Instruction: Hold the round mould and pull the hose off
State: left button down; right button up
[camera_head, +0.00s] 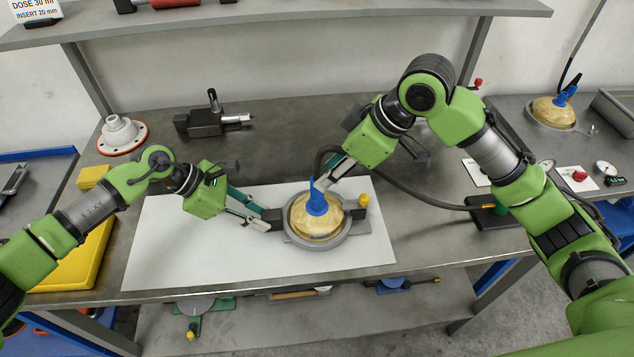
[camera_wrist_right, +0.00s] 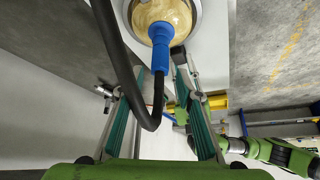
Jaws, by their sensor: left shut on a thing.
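The round mould (camera_head: 331,242) is a grey metal dish with a tan domed centre, on the white sheet of the bench. A blue hose fitting (camera_head: 316,203) stands on the dome; it also shows in the right wrist view (camera_wrist_right: 160,50). The black hose (camera_head: 415,193) loops behind my right gripper, and its end meets the fitting in the wrist view. My left gripper (camera_head: 267,220) is shut on the grey lug at the mould's left side. My right gripper (camera_head: 326,184) is open above the mould, its fingers apart on either side of the fitting and hose end.
A yellow knob (camera_head: 363,200) is at the mould's right lug. A grey clamp device (camera_head: 207,122) and a white flanged part (camera_head: 122,134) stand behind. The white sheet (camera_head: 180,250) is clear at left.

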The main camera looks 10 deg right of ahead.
jog(key=shift+x, duration=2.2)
grip_shut()
